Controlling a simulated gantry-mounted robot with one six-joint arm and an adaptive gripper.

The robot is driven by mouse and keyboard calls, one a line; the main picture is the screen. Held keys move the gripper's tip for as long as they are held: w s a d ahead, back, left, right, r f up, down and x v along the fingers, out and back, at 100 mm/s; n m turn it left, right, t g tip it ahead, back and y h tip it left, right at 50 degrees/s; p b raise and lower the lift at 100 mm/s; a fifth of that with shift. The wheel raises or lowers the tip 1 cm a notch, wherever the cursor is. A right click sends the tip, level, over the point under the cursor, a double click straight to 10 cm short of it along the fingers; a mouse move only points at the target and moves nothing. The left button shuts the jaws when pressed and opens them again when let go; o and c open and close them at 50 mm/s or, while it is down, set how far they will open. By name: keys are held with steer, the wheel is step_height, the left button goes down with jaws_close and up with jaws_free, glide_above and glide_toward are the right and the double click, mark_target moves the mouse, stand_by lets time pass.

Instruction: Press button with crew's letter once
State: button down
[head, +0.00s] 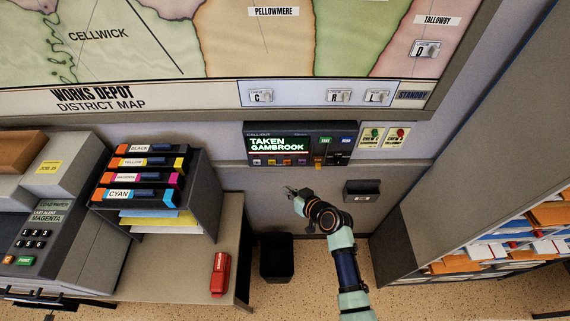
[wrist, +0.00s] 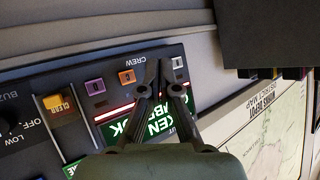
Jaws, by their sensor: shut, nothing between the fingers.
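The call-out panel (head: 318,143) is mounted on the wall under the map. Its green display (head: 277,144) reads "TAKEN GAMBROOK". A row of small crew buttons (head: 271,162) lies under the display; their letters are too small to read. In the wrist view I see a purple button (wrist: 94,86), an orange button (wrist: 127,76) and a white button (wrist: 177,63) beside the word CREW. My gripper (head: 289,189) is shut and empty, below the panel in the head view. In the wrist view its fingers (wrist: 158,78) cover part of the display and button row. I cannot tell whether they touch.
The district map (head: 240,45) has lettered plates C (head: 261,96), R (head: 339,96) and L (head: 377,97) on its lower strip and D (head: 426,49) at Tallowby. A yellow CLEAR button (wrist: 57,105) sits on the panel. A dark wall box (head: 361,190) is right of my gripper.

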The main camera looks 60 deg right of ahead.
mark_target(287, 162)
steer(key=w+d+b, duration=0.4)
steer(key=d+b, duration=0.2)
steer(key=d, duration=0.1)
steer(key=shift+d, duration=0.4)
stand_by(1.3)
steer(key=shift+w+d+f+b, duration=0.15)
steer(key=shift+d+b, duration=0.15)
steer(key=shift+b, duration=0.25)
steer(key=shift+d, duration=0.1)
